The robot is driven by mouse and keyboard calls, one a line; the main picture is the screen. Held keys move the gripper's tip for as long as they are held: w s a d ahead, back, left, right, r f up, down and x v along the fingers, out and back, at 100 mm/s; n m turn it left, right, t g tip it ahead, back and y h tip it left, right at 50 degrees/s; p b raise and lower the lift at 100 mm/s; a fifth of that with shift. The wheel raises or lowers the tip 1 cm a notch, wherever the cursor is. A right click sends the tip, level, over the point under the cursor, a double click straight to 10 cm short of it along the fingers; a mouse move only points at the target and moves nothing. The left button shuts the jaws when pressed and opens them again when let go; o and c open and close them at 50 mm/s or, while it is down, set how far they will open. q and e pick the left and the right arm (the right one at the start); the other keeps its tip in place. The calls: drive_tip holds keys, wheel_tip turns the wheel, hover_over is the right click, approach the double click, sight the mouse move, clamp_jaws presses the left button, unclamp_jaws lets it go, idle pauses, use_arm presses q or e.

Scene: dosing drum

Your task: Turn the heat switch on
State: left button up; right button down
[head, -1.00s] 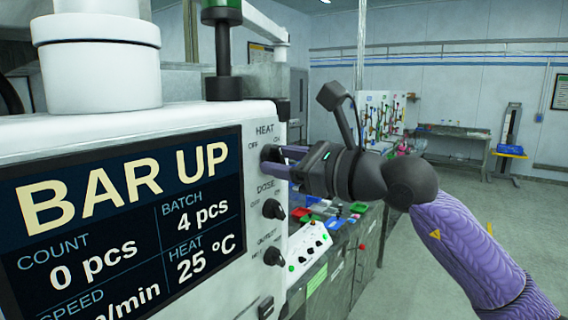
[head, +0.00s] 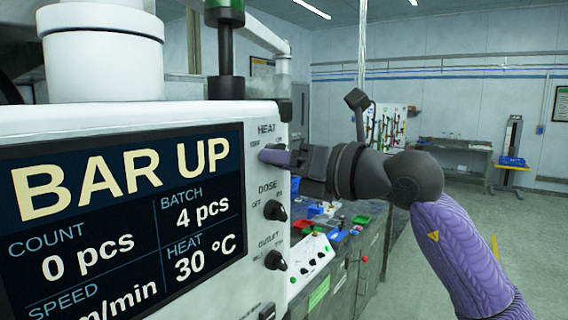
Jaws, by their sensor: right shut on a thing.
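The heat switch sits under the HEAT label (head: 266,128) on the right panel of the white machine (head: 120,118). My right gripper (head: 272,157) is at the switch, its jaws shut on the knob, which the fingers hide almost wholly. I cannot see which way the knob points. The machine's screen (head: 120,215) reads BAR UP, count 0 pcs, batch 4 pcs and heat 30 °C. My left gripper is not in view.
Below the heat switch are the DOSE knob (head: 275,210) and the OUTLET knob (head: 275,260). A small white control box (head: 312,255) and several coloured bins stand on the bench behind. Open floor lies to the right.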

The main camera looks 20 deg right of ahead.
drive_tip(key=shift+m, duration=0.7)
drive_tip(key=shift+c, duration=1.3)
unclamp_jaws()
drive_tip(key=b+v, duration=0.4)
drive_tip(key=v, duration=0.6)
